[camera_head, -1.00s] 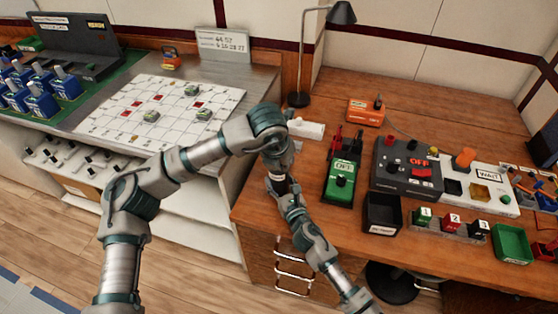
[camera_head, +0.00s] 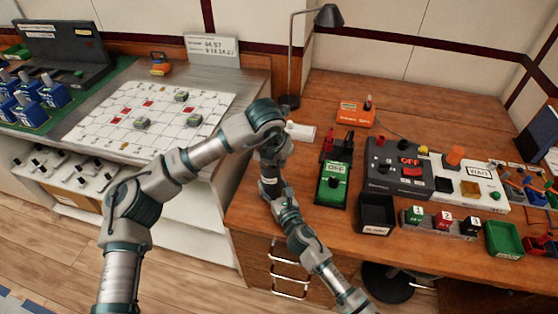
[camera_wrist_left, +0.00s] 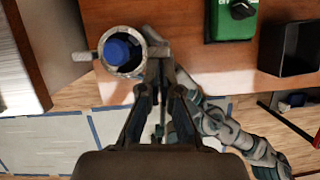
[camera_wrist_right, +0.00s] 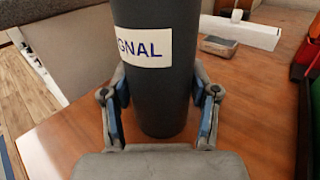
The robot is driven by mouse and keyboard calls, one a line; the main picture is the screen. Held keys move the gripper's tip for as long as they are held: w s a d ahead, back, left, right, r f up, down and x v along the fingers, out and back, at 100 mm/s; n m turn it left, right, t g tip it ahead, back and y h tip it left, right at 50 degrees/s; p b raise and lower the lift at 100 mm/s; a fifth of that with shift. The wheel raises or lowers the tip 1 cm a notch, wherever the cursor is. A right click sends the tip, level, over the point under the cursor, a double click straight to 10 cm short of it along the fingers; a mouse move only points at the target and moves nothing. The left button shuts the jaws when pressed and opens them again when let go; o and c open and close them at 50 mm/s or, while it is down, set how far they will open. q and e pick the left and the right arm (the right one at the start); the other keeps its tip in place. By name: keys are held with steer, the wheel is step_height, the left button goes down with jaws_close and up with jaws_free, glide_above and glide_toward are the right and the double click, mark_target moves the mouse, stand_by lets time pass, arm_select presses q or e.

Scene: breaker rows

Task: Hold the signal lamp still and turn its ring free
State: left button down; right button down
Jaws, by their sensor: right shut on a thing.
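The signal lamp (camera_wrist_right: 165,85) is a dark grey cylinder with a white label ending in "GNAL" in the right wrist view. My right gripper (camera_wrist_right: 165,120) is shut around it, one finger on each side. In the left wrist view the lamp's top shows from above: a blue lens (camera_wrist_left: 118,49) inside a silvery ring (camera_wrist_left: 137,71) with a lug sticking out left. In the head view both hands meet above the desk's left edge, and my arms mostly hide the lamp.
A green device (camera_head: 333,184), a black bin (camera_head: 377,214) and a dark control box (camera_head: 398,167) stand right of the hands on the wooden desk. A black desk lamp (camera_head: 290,60) stands behind. A white grid board (camera_head: 150,118) lies on the left counter.

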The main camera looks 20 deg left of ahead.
steer(key=shift+f, duration=0.15)
arm_select(q)
steer(key=shift+w+d+f+n+y, duration=0.1)
steer(key=shift+w+d+n+y, duration=0.15)
steer(key=shift+w+n, duration=0.5)
steer(key=shift+w+d+n+y, duration=0.1)
steer(key=shift+w+n+y, duration=0.25)
steer(key=shift+w+n, duration=0.35)
steer(key=shift+w+a, duration=0.1)
steer(key=shift+w, duration=0.3)
steer(key=shift+w+a, duration=0.15)
steer(key=shift+w, duration=0.05)
steer(key=s+d+r, duration=0.4)
steer(key=d+r, duration=0.2)
steer(key=r, duration=0.3)
steer(key=shift+r, duration=0.25)
arm_select(e)
steer(key=shift+c, duration=1.1)
jaws_free()
